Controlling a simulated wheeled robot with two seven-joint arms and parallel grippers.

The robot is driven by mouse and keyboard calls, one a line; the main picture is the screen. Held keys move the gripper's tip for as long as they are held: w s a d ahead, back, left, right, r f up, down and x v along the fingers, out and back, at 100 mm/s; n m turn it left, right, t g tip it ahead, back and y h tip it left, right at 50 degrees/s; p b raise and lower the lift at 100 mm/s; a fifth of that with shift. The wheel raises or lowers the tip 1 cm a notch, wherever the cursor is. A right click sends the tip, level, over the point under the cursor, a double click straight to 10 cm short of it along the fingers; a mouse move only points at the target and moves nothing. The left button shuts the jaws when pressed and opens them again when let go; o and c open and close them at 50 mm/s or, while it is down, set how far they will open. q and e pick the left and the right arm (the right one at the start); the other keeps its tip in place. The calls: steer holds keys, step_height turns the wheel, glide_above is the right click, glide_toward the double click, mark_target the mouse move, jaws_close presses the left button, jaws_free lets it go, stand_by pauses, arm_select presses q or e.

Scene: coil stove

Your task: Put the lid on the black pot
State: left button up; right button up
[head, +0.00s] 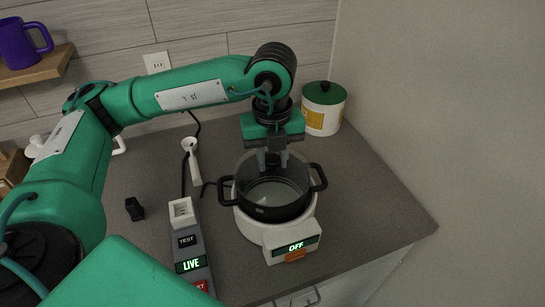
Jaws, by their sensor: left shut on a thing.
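The black pot (274,212) stands upright on a small round white stove, with its two side handles pointing left and right. My left gripper (273,164) comes down from above over the back half of the pot's opening. It is shut on what looks like the see-through glass lid (293,172), whose dark outline shows around the fingers at the pot's mouth. The grip point is hidden by the fingers. I cannot tell whether the lid touches the rim. My right gripper is not in view.
The stove (252,229) has a display (297,246) reading OFF. A grey power strip (189,246) reading LIVE lies left of it. A white canister with a green lid (323,108) stands behind right, near the wall. The counter's right side is clear.

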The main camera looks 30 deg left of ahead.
arm_select(q)
steer(key=shift+f+b, duration=0.5)
steer(key=shift+b, duration=0.35)
stand_by(1.1)
stand_by(0.9)
stand_by(0.3)
steer(key=o, duration=1.6)
steer(key=shift+o, duration=0.2)
steer(key=shift+r, duration=0.15)
steer(key=shift+r+p, duration=1.7)
steer(key=shift+r, duration=1.7)
